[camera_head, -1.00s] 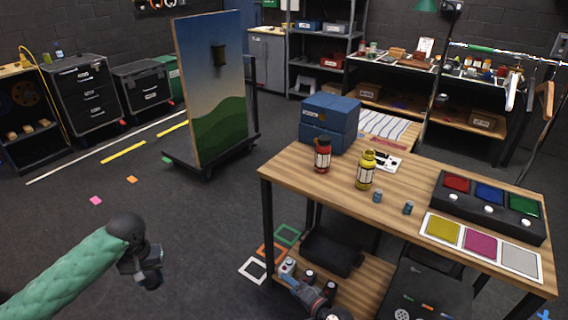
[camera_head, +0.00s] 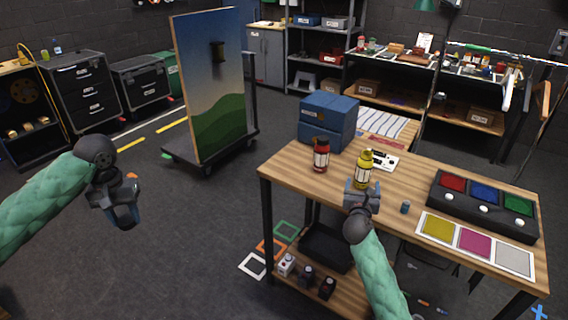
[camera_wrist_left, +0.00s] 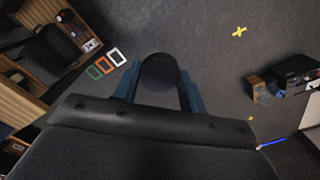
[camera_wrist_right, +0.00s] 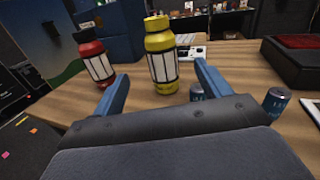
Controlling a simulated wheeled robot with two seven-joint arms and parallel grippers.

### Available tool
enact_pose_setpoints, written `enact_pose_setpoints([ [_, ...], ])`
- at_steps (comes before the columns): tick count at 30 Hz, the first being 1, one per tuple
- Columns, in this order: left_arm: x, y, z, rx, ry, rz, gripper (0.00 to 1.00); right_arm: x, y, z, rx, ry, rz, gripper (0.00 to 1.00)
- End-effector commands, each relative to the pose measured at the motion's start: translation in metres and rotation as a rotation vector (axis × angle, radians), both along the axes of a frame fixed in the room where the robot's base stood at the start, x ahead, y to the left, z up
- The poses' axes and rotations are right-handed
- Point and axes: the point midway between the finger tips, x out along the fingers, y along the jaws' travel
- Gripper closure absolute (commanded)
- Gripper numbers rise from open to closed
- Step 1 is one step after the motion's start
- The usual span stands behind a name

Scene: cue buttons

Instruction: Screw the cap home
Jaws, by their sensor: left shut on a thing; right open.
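The yellow bottle (camera_head: 364,171) stands upright on the wooden table, and it also shows in the right wrist view (camera_wrist_right: 162,60). A red bottle (camera_head: 321,156) stands left of it. My right gripper (camera_head: 362,190) is open and empty, in front of the yellow bottle; its fingers point toward the bottle and do not enclose it. My left gripper (camera_head: 127,212) hangs over the floor left of the table, shut on a dark round thing (camera_wrist_left: 160,72). I cannot tell for sure whether that is the cap.
Small blue cans stand near my right gripper, one (camera_head: 405,207) to its right. A black box with coloured panels (camera_head: 484,205) and a strip of coloured squares (camera_head: 476,244) fill the table's right side. A blue case (camera_head: 329,119) stands at the back left.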

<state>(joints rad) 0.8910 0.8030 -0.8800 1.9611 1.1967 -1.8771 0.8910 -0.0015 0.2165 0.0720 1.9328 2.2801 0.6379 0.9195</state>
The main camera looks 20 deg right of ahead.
Motion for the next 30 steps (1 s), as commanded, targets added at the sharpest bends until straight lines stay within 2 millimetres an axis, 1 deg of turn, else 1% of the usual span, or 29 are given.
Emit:
enact_pose_setpoints([
  [1, 0.001, 0.001, 0.004, 0.0, 0.0, -0.001, 0.79, 0.001, -0.003, 0.002, 0.029, -0.002, -0.009, 0.24],
  [5, 0.001, 0.001, 0.007, 0.0, 0.001, -0.002, 0.79, 0.002, -0.007, 0.001, 0.068, -0.003, -0.02, 0.24],
  [13, 0.001, 0.001, 0.007, 0.0, 0.001, -0.002, 0.79, 0.002, -0.007, 0.001, 0.068, -0.003, -0.02, 0.24],
  [16, 0.001, 0.001, 0.01, 0.0, 0.001, -0.002, 0.79, 0.006, -0.01, 0.003, 0.068, -0.002, -0.02, 0.24],
  [24, 0.001, 0.001, 0.027, 0.0, 0.001, -0.002, 0.79, 0.041, -0.031, 0.005, 0.068, -0.002, -0.02, 0.24],
  [30, 0.001, 0.001, 0.033, 0.0, 0.001, -0.002, 0.79, 0.058, -0.042, 0.003, 0.066, -0.002, -0.02, 0.24],
])
